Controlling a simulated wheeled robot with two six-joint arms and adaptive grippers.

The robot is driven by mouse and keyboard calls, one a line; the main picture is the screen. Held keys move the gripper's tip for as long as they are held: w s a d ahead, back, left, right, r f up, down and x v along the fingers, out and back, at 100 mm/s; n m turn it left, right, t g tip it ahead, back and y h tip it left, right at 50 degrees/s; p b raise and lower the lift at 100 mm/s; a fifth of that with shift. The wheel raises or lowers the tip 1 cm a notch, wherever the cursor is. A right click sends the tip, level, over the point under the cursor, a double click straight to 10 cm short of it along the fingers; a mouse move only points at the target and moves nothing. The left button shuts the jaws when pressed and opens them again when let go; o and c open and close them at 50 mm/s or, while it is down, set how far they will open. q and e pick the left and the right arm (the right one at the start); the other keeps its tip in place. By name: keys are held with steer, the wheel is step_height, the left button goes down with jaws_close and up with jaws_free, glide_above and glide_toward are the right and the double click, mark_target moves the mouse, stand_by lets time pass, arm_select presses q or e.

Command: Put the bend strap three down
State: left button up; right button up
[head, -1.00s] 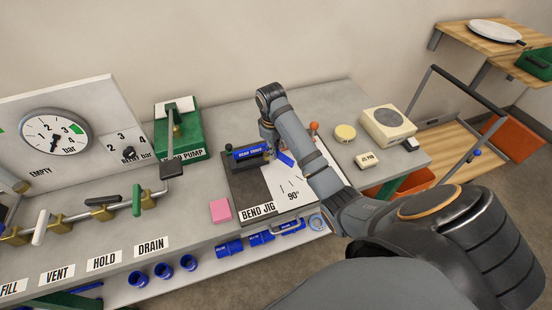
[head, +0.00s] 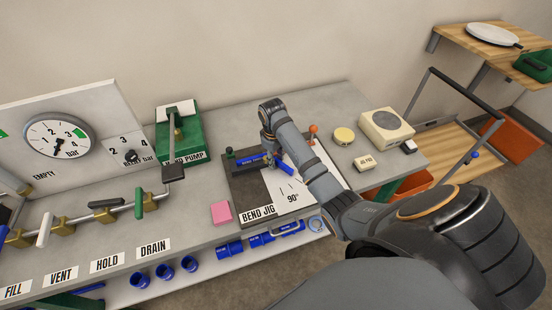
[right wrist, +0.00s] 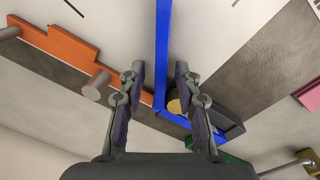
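The bend jig (head: 240,185) is a dark plate on the bench with a white 90° sheet (head: 290,196) on it. A blue lettered piece (head: 250,162), whose lettering looks like a bend strap label, lies low across the back of the jig. My right gripper (head: 281,166) is over the jig at the right end of this blue piece, partly hidden by its own arm. In the right wrist view a long blue bar (right wrist: 162,45) runs between the gripper's fingers (right wrist: 160,75), which stand apart with gaps on both sides. Contact cannot be told. My left gripper is not in view.
A green-knobbed post (head: 230,153) and an orange-knobbed lever (head: 313,131) flank the blue piece. A pink block (head: 222,212) sits at the jig's left. The green hand pump (head: 180,135) stands further left. Blue fittings (head: 230,250) lie on the shelf below.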

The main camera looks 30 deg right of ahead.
steer(key=shift+f+b, duration=0.65)
steer(key=shift+b, duration=0.55)
step_height(320, 180, up, 5)
steer(key=shift+w+a+f, duration=0.1)
steer(key=shift+w, duration=0.05)
step_height(320, 180, up, 7)
steer(key=p, duration=0.6)
steer(key=shift+a+f, duration=0.15)
steer(key=shift+a, duration=0.05)
steer(key=shift+o, duration=0.3)
